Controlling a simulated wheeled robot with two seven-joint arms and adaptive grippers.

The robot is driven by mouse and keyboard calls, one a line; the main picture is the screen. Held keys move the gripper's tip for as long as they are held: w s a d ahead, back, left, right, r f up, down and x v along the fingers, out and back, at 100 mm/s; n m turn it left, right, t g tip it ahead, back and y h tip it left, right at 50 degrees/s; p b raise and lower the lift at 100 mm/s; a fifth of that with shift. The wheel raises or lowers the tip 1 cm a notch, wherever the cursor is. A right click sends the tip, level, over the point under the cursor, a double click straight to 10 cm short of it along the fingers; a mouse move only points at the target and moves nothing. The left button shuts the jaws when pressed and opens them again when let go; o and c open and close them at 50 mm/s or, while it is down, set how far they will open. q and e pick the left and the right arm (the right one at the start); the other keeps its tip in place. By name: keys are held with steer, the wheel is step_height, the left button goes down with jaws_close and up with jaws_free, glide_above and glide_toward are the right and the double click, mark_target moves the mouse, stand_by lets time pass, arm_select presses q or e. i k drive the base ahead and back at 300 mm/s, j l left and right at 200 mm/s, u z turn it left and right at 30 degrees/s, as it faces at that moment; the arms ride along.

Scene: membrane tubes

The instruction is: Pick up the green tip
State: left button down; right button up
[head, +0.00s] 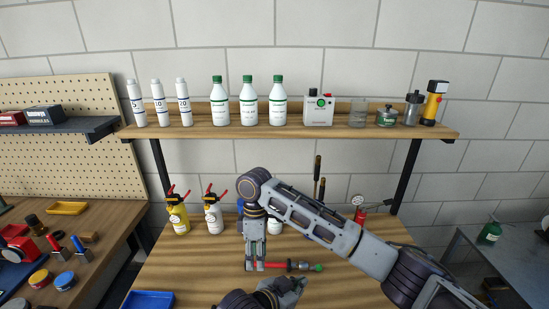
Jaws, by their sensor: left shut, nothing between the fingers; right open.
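A slender tube lies lengthwise on the wooden workbench (190,262), with a red body (275,265) on its left part and darker pieces in its middle. The green tip (317,267) is at its right end. My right gripper (255,264) points down at the red left end, fingers open; I cannot tell whether they straddle or touch it. My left gripper (292,286) is at the bottom, shut and empty, below and left of the green tip and apart from it in the picture.
A yellow spray bottle (178,217) and a white one (213,220) stand behind to the left. Items behind my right arm are partly hidden. A blue tray (148,300) lies at the front left. A shelf (340,131) with several bottles spans above.

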mark_target(317, 266)
steer(key=k, duration=0.95)
